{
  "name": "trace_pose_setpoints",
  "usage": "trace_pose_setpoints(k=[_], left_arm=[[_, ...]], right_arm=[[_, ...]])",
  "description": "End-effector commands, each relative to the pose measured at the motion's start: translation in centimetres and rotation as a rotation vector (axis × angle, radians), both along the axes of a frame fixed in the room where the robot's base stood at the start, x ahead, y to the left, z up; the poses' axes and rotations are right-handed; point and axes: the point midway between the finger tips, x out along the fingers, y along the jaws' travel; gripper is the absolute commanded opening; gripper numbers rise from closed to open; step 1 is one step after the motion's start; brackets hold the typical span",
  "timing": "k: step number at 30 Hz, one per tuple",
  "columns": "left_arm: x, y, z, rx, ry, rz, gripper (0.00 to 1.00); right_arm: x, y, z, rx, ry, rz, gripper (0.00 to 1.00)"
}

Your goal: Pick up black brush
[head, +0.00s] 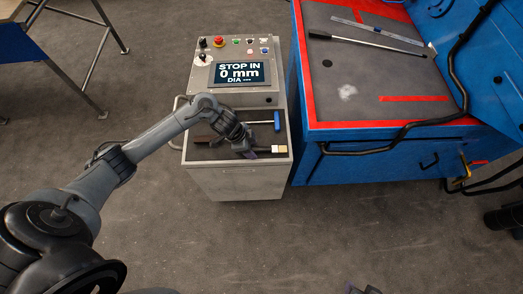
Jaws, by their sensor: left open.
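A dark item with a pale, yellowish-white end (279,149), which looks like the black brush, lies in the open tray on top of the grey control cabinet. My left gripper (248,151) is open and low over the tray, just left of that pale end. It hides much of the item, and I cannot tell whether the fingers touch it. Part of what seems to be my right gripper (363,288) shows at the bottom edge; its jaws cannot be made out.
A blue-handled tool (276,121) lies in the same tray (238,185). A control panel with a screen (239,74) rises behind it. A blue machine (350,160) with a long black-handled tool (365,42) stands close on the right.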

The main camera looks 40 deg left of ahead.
Motion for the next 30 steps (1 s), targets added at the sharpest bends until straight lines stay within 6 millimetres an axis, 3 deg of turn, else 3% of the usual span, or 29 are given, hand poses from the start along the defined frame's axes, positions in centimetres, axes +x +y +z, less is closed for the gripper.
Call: trace_pose_setpoints(k=[7,17,26,30], left_arm=[[0.1,0.0,0.0,0.001,-0.001,0.0,0.51],[0.0,0.0,0.0,0.0,0.0,-0.001,0.01],[0.1,0.0,0.2,0.0,-0.002,-0.001,0.0],[0.1,0.0,1.4,0.0,-0.004,-0.002,0.0]], right_arm=[[0.0,-0.1,0.0,-0.004,0.0,0.003,0.43],[0.0,-0.1,0.0,-0.005,0.0,0.004,0.43],[0.0,-0.1,0.1,-0.004,0.0,0.003,0.43],[0.0,0.0,0.7,-0.002,0.0,0.002,0.43]])
